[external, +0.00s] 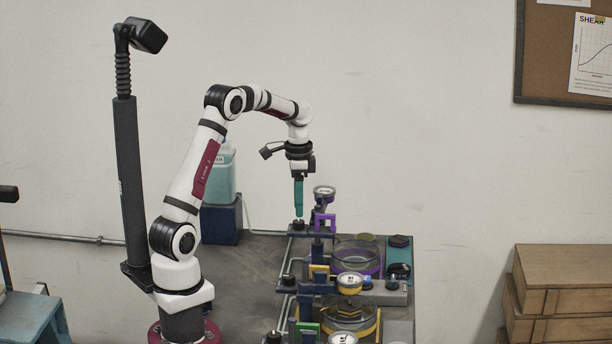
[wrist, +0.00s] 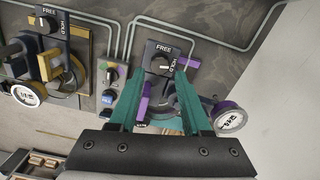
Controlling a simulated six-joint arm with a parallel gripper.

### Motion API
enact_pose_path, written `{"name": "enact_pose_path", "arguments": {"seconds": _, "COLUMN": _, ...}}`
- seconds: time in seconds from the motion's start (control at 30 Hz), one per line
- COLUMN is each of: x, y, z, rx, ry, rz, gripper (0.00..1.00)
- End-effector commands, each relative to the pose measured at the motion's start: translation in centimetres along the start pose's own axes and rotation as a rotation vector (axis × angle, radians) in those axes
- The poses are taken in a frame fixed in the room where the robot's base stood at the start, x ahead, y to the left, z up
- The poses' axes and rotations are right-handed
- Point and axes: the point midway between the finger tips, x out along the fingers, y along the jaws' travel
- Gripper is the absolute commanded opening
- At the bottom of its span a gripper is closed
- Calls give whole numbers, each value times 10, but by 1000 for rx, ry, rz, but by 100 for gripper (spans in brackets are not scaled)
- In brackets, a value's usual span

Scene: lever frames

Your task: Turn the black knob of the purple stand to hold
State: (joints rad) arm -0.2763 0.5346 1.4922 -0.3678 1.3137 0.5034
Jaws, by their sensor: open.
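The purple stand has a dark plate with a black knob (wrist: 160,64) on it, by the printed words FREE and HOLD. I cannot tell clearly which word the knob points to. In the external view the knob (external: 298,224) sits at the left end of the stand's dark arm, beside a purple bracket (external: 325,222). My gripper (wrist: 158,75) is open, with its two teal fingers on either side of the knob in the wrist view. In the external view my gripper (external: 298,214) points straight down just above the knob; contact cannot be told.
A gauge with a purple rim (wrist: 230,118) is close to the right finger. Grey pipes run behind. Cardboard boxes (external: 560,290) stand at the right.

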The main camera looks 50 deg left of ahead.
Motion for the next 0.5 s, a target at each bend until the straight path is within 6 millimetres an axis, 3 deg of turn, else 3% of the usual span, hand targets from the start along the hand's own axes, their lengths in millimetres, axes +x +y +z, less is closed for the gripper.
{"name": "enact_pose_path", "arguments": {"seconds": 0.1, "x": -40, "y": -1, "z": -1, "rx": -1, "ry": 5, "rz": -5, "gripper": 48}}
{"name": "enact_pose_path", "arguments": {"seconds": 0.3, "x": -95, "y": 0, "z": 0, "rx": 0, "ry": 3, "rz": -3, "gripper": 48}}
{"name": "enact_pose_path", "arguments": {"seconds": 0.5, "x": -118, "y": 0, "z": 0, "rx": -1, "ry": 1, "rz": 0, "gripper": 48}}
